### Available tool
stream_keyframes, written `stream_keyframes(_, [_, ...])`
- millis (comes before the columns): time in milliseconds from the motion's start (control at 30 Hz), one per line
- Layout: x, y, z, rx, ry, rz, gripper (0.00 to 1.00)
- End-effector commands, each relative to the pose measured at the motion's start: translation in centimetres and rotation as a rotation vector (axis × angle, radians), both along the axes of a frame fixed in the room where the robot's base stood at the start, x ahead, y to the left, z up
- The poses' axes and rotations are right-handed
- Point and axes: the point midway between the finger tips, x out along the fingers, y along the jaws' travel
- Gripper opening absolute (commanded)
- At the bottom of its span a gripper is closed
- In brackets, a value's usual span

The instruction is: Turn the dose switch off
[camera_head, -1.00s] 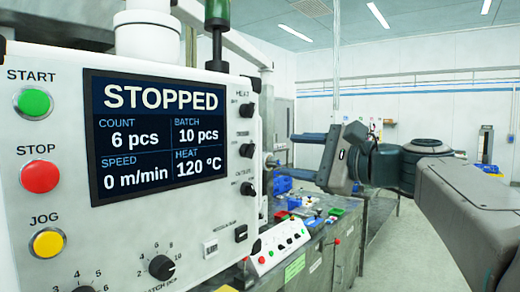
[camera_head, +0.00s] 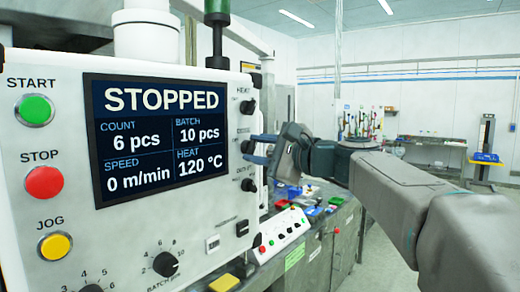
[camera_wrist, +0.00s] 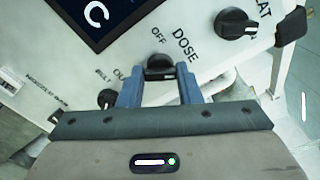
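The dose switch is a black rotary knob on the right side of the white panel. In the wrist view the dose switch (camera_wrist: 160,66) sits by the labels DOSE and OFF. Its pointer position is hard to tell. In the head view the dose switch (camera_head: 248,147) is the middle knob of a column of three. My gripper (camera_head: 257,149) points left at the panel, blue fingers level with this knob. In the wrist view my gripper (camera_wrist: 158,72) is open, one finger on each side of the knob. I cannot tell whether the fingers touch it.
The heat knob (camera_head: 247,107) is above and the outfeed knob (camera_head: 248,185) below, both close to my fingers. The display (camera_head: 160,135) reads STOPPED. A small button box (camera_head: 281,233) stands on the bench below. Open floor lies at the right.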

Motion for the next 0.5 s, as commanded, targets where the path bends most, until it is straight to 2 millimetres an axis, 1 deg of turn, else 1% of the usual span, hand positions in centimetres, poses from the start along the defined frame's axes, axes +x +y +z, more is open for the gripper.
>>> stream_keyframes(33, [0.0, -0.03, -0.01, 0.0, 0.0, 0.0, 0.16])
stream_keyframes(67, [-0.01, -0.03, -0.02, 0.0, 0.0, 0.0, 0.08])
stream_keyframes(167, [0.01, -0.34, -0.04, 0.0, 0.0, -0.001, 0.07])
stream_keyframes(500, [0.05, -0.13, -0.46, -0.044, -0.053, -0.001, 0.08])
